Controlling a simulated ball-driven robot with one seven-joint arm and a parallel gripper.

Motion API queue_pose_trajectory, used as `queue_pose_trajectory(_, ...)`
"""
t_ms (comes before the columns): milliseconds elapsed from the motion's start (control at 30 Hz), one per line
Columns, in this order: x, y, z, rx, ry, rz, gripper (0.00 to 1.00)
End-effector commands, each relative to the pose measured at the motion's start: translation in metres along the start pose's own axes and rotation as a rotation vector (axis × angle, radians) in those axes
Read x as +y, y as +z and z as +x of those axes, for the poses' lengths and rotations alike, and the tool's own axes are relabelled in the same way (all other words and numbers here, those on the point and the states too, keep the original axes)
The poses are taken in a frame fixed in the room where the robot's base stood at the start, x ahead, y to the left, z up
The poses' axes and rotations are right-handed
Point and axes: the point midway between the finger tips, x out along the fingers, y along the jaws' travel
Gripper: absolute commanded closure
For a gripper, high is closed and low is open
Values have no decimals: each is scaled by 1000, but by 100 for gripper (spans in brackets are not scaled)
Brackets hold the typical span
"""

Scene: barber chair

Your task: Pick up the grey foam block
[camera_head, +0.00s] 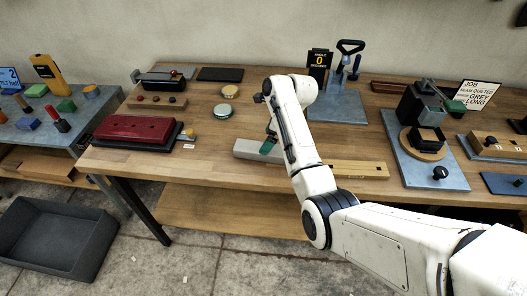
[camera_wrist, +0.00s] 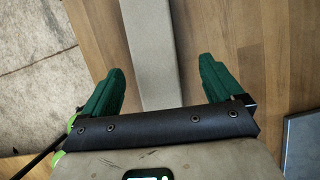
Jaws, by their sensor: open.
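The grey foam block (camera_head: 246,150) is a long pale bar lying on the wooden workbench (camera_head: 225,175), partly hidden behind my arm. In the wrist view the block (camera_wrist: 154,45) runs from the top edge down between the two green fingers of my gripper (camera_wrist: 161,68). The fingers are apart, one on each side of the block, with wood showing between each finger and the block. My gripper (camera_head: 268,146) also shows in the head view, over the block. The wrist view does not show how high the fingers are above the bench.
A yellow wooden strip (camera_head: 352,168) lies right of the block. A clamp fixture (camera_head: 425,140) is at the right. A dark bin (camera_head: 55,236) is on the floor.

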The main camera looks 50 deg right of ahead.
Motion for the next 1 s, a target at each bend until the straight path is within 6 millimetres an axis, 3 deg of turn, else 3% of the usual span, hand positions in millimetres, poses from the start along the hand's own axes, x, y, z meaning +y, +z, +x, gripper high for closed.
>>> queue_pose_trajectory(333, 8, -3, 44, 3, 3, 0, 6)
queue_pose_trajectory(667, 8, -3, 50, 1, 1, -1, 7)
queue_pose_trajectory(1000, 8, -3, 49, 1, 1, -1, 40)
